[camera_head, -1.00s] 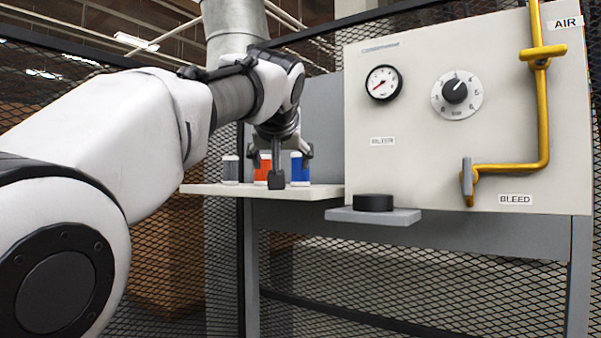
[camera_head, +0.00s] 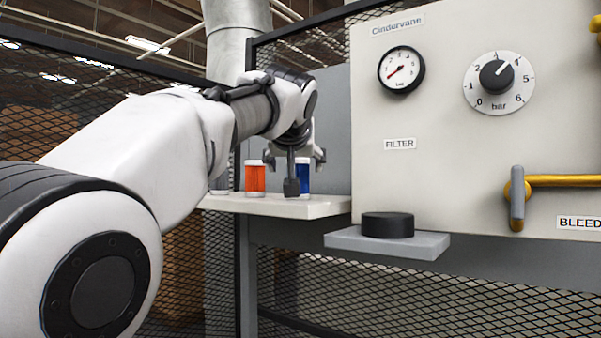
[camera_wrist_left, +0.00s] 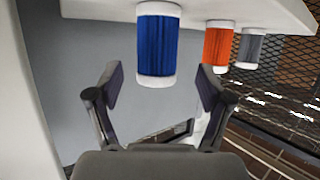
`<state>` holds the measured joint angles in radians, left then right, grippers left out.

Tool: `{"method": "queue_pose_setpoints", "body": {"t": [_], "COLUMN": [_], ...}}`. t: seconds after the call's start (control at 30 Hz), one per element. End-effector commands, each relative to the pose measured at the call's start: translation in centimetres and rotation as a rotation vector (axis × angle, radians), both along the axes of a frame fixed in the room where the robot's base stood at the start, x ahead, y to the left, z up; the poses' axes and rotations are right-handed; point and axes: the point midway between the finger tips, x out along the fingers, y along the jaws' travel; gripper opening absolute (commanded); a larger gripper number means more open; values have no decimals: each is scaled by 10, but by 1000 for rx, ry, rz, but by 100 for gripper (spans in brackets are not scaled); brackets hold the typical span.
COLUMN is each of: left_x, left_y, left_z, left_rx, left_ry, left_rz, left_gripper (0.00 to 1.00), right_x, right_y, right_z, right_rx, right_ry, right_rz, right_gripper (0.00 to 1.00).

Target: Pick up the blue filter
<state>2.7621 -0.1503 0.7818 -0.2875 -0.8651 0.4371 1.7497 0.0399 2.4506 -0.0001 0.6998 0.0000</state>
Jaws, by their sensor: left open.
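The blue filter (camera_head: 303,176) is a blue cylinder with white end caps, standing on a pale shelf (camera_head: 270,206) in the head view. My left gripper (camera_head: 296,168) is in front of it and hides part of it. In the left wrist view the blue filter (camera_wrist_left: 158,45) is ahead, near the middle between the spread fingers (camera_wrist_left: 160,88). The fingers are open and no contact with the filter shows. My right gripper is not in view.
An orange filter (camera_head: 255,177) and a grey filter (camera_wrist_left: 249,48) stand on the same shelf. A panel (camera_head: 450,140) with gauge and dial rises at the right. A black disc (camera_head: 388,225) lies on a grey ledge below it. Mesh fence stands behind.

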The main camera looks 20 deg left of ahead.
Motion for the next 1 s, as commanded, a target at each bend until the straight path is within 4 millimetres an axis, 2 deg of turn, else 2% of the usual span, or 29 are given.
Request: {"method": "queue_pose_setpoints", "body": {"t": [0.03,0.17,0.37,0.4,0.47,0.5,0.6,0.87,1.0], "left_x": [10,27,29,29,29,29,29,29,29], "left_y": [2,6,6,6,6,6,6,6,8], "left_z": [-1,-10,-13,-13,-13,-13,-13,-13,-8], "left_rx": [-1,-1,0,0,0,0,0,-1,-1], "left_ry": [6,3,2,2,2,2,2,4,5], "left_rz": [0,0,0,0,0,0,0,0,0], "left_gripper": [79,79,79,75,54,40,9,9,9], "right_x": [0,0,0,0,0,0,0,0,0], "right_y": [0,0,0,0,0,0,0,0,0], "right_z": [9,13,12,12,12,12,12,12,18], "right_rx": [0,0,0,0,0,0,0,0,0], "right_ry": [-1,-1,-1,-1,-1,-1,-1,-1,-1], "right_rz": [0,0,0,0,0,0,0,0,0], "right_gripper": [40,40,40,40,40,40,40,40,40]}}
